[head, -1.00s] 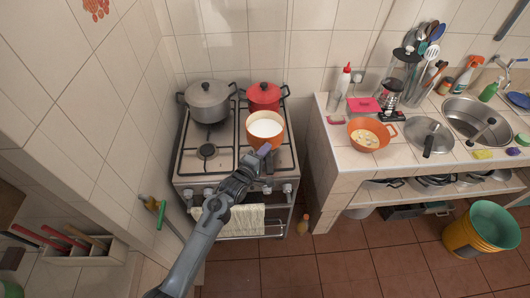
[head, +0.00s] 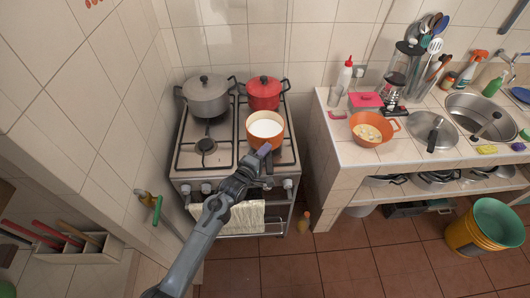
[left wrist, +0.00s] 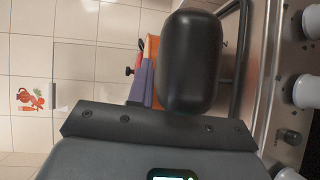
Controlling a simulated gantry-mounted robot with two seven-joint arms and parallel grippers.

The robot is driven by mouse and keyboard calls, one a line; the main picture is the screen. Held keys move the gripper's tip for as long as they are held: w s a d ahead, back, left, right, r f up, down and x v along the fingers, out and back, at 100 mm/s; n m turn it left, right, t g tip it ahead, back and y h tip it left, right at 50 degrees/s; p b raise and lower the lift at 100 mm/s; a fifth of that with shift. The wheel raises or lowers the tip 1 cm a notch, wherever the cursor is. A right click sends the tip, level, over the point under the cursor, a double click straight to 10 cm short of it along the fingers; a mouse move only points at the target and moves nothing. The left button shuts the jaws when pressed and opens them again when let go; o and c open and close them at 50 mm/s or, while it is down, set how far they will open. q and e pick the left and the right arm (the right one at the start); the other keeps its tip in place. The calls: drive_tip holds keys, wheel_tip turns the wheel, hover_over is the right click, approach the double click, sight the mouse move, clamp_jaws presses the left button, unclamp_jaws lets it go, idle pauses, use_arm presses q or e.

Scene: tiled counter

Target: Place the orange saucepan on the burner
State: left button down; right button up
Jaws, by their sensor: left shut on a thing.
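The orange saucepan (head: 278,139) with a cream inside is at the front right burner of the stove (head: 185,160). I cannot tell whether its base touches the grate. My left gripper (head: 266,153) is shut on its black handle, which points toward the stove's front. The burner under the saucepan is hidden. My right gripper is not in view.
A grey lidded pot (head: 206,98) and a red lidded pot (head: 263,93) stand on the back burners, the red one close behind the saucepan. The front left burner (head: 206,146) is bare. An orange pan with food (head: 367,132) is on the counter at right.

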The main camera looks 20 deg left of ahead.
use_arm(q)
drive_tip(key=shift+f+b, duration=0.35)
idle(0.3)
drive_tip(key=c, duration=0.9)
unclamp_jaws()
drive_tip(key=shift+w, duration=0.1)
drive_tip(key=shift+c, duration=0.2)
drive_tip(key=shift+f, duration=0.35)
drive_tip(key=s+r+m+g+y+p, duration=0.1)
drive_tip(key=s+m, duration=0.5)
drive_tip(key=s, duration=0.8)
drive_tip(key=s+a+r+m+g+y+p, duration=0.1)
drive_tip(key=s+r+m+g+p, duration=0.3)
drive_tip(key=s, duration=1)
drive_tip(key=s+a+r+m+g+y+p, duration=0.1)
drive_tip(key=s+r+m+g+p, duration=0.2)
drive_tip(key=s, duration=1.1)
drive_tip(key=m+g+p, duration=0.2)
drive_tip(key=m+g, duration=0.2)
drive_tip(key=shift+a+m+g, duration=0.15)
drive_tip(key=shift+m+g, duration=0.15)
drive_tip(key=shift+m, duration=0.1)
